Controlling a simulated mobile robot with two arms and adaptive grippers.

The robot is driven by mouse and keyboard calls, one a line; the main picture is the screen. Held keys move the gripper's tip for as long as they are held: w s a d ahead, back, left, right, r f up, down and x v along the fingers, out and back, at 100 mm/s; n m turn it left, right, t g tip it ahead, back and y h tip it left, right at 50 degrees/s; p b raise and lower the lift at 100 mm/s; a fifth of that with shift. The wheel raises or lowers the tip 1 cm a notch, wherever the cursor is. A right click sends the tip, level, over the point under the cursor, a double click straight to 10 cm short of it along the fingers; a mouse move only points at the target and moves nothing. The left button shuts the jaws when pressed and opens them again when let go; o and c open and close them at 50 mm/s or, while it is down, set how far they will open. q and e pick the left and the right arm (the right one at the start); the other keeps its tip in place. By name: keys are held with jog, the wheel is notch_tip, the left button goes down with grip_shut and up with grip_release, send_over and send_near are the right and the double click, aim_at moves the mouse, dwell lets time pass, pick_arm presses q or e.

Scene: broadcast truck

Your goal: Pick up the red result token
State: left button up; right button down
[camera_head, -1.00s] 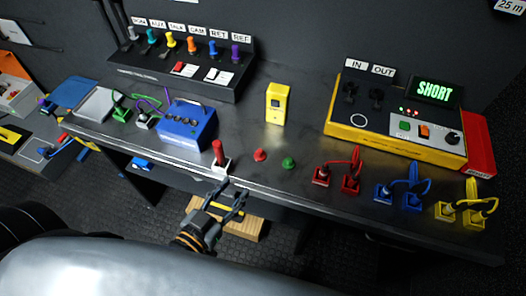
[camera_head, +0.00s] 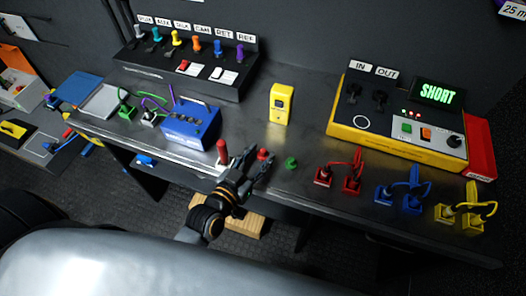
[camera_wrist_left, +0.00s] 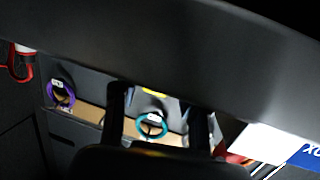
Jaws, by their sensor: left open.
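The red result token (camera_head: 263,154) is a small red piece near the front edge of the dark desk, left of a green token (camera_head: 290,163). My left gripper (camera_head: 252,165) is open at the desk's front edge, its fingertips just in front of the red token and partly overlapping it in the head view. I cannot tell whether they touch it. In the left wrist view, the two dark fingers (camera_wrist_left: 158,115) are apart with nothing held between them. The red token does not show there. My right gripper is not in view.
A red upright handle (camera_head: 222,152) stands just left of my gripper. Red connectors (camera_head: 338,178) with a cable stand to the right. A yellow device (camera_head: 281,103) and a blue box (camera_head: 190,125) stand farther back. The wrist view shows coiled cables (camera_wrist_left: 152,125) beyond the fingers.

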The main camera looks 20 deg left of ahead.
pick_arm(q)
jog(key=x, duration=0.2)
jog(key=shift+w+d+f, duration=0.1)
jog(key=shift+w, duration=0.2)
jog(key=shift+s, duration=0.1)
grip_shut()
